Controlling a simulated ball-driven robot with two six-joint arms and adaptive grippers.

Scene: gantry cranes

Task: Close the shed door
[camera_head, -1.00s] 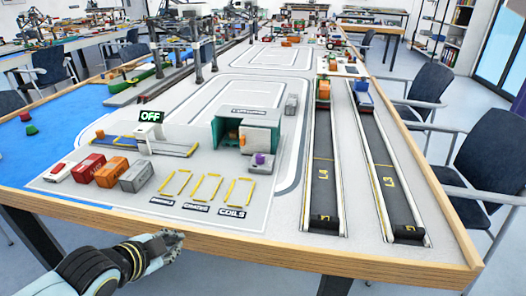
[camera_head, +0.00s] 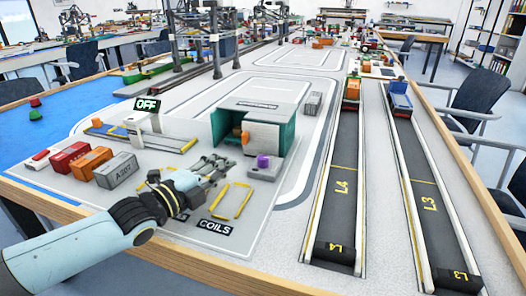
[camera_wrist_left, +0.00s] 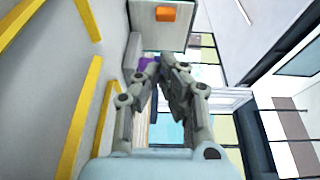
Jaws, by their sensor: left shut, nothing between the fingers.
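The shed (camera_head: 258,107) is a small box with a grey roof and teal walls, in the middle of the table. Its front is partly open, with a dark inside at the left. An orange part (camera_head: 262,135) shows at the front; I cannot tell exactly where the door's edges lie. In the left wrist view, an orange block (camera_wrist_left: 165,14) stands out from a pale panel at the top. My left gripper (camera_head: 226,164) is shut and empty, just in front and left of the shed, above the mat. Its fingers (camera_wrist_left: 168,68) also show in the wrist view.
A purple piece (camera_head: 263,161) sits on a grey block right before the shed. Yellow frames (camera_head: 232,201) lie in front. Several containers (camera_head: 115,169) and an OFF sign (camera_head: 147,104) stand left. Two conveyor lanes (camera_head: 339,185) run at right.

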